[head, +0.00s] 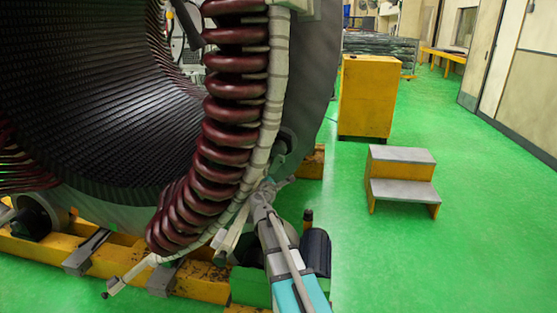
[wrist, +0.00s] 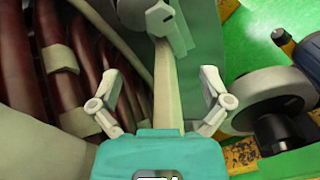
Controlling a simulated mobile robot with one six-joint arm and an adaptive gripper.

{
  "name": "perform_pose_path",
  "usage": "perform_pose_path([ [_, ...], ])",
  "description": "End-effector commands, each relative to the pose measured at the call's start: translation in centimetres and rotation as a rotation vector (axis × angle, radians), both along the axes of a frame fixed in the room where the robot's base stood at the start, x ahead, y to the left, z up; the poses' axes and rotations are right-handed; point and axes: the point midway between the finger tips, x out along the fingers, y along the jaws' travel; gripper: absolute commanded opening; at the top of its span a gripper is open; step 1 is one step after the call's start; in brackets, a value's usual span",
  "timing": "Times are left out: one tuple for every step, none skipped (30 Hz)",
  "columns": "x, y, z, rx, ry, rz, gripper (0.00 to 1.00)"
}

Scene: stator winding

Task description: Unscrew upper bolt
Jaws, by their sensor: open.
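My gripper (wrist: 163,92) is open in the wrist view, with one finger on each side of a pale beige bar (wrist: 167,75). Nothing is held between the fingers. In the head view my gripper (head: 267,187) is at the lower right edge of the stator (head: 313,100), beside the white-wrapped band (head: 277,75) of the winding. No bolt can be made out there.
Dark red coils (head: 237,64) curve down the stator's edge, close left of my gripper. A yellow base frame (head: 205,287) and a dark motor-like cylinder (head: 316,250) lie below. Yellow steps (head: 403,158) and a yellow cabinet (head: 367,97) stand right; the green floor there is clear.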

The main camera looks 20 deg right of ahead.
Motion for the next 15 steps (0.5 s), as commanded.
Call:
perform_pose_path([
  [-0.03, 0.03, 0.03, 0.055, -0.037, 0.0, 0.98],
  [-0.05, 0.04, 0.04, 0.089, -0.06, 0.0, 0.98],
  [-0.06, 0.05, 0.05, 0.134, -0.091, 0.0, 0.98],
  [-0.07, 0.07, 0.06, 0.168, -0.114, 0.0, 0.98],
  [-0.09, 0.08, 0.07, 0.203, -0.137, 0.0, 0.98],
  [-0.1, 0.1, 0.08, 0.249, -0.168, 0.0, 0.98],
  [-0.12, 0.11, 0.09, 0.283, -0.191, 0.0, 0.98],
  [-0.12, 0.12, 0.1, 0.318, -0.215, 0.0, 0.98],
  [-0.14, 0.13, 0.11, 0.365, -0.247, 0.0, 0.98],
  [-0.15, 0.15, 0.12, 0.4, -0.27, 0.0, 0.98],
  [-0.17, 0.16, 0.13, 0.435, -0.294, 0.0, 0.98],
  [-0.19, 0.17, 0.14, 0.482, -0.326, 0.0, 0.98],
  [-0.2, 0.19, 0.15, 0.519, -0.35, 0.0, 0.98],
  [-0.22, 0.2, 0.17, 0.554, -0.375, 0.0, 0.98],
  [-0.23, 0.21, 0.17, 0.602, -0.407, 0.0, 0.98],
])
